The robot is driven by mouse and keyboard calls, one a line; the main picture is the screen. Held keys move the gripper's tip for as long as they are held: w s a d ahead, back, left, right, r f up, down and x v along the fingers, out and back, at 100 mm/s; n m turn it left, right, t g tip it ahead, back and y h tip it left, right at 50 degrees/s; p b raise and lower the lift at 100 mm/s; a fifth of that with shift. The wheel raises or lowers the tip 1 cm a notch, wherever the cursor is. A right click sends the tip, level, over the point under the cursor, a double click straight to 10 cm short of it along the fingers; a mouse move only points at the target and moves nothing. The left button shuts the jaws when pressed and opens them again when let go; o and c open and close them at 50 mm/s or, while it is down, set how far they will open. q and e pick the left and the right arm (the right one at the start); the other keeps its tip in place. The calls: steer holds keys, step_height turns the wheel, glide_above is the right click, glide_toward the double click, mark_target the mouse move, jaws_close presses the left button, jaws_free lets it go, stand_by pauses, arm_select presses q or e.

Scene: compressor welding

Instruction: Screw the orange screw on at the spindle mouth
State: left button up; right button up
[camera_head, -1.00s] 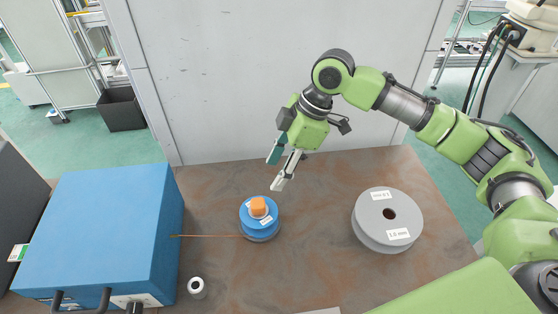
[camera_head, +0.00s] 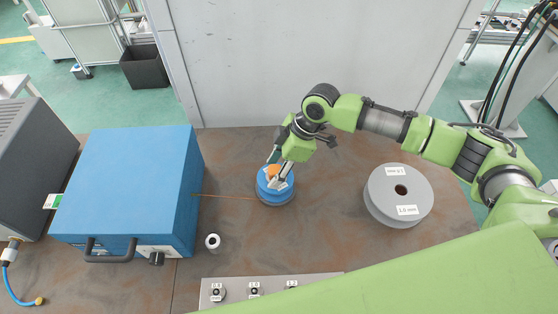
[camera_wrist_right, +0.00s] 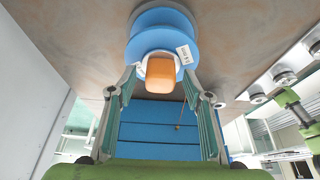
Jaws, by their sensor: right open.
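The orange screw (camera_head: 272,170) sits on top of the blue spool (camera_head: 275,197), at the spindle mouth. In the right wrist view the orange screw (camera_wrist_right: 161,75) stands in front of the blue spool (camera_wrist_right: 160,38). My right gripper (camera_head: 277,176) is at the top of the spool, and its fingers partly hide the screw. In the right wrist view its open fingers (camera_wrist_right: 160,83) lie on either side of the screw, with gaps visible. My left gripper is not in view.
A blue box (camera_head: 130,185) stands left, with a thin wire (camera_head: 225,196) running from it to the spool. A large grey spool (camera_head: 398,200) is at right. A small white roll (camera_head: 212,241) and a grey plate (camera_head: 275,283) with labelled parts lie in front. A wall (camera_head: 320,60) rises behind.

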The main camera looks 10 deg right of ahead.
steer(key=shift+s+f, duration=0.1)
jaws_close()
steer(key=m+p, duration=0.1)
steer(key=p, duration=0.1)
steer(key=m+t+p, duration=0.1)
steer(key=p, duration=0.1)
steer(key=m+p, duration=0.2)
steer(key=shift+s+r+h+p, duration=0.25)
steer(key=shift+r+h+p, duration=0.05)
steer(key=shift+p, duration=0.1)
steer(key=shift+f+m+t, duration=0.35)
steer(key=shift+m+t, duration=0.15)
steer(key=shift+m, duration=0.3)
steer(key=shift+f, duration=0.1)
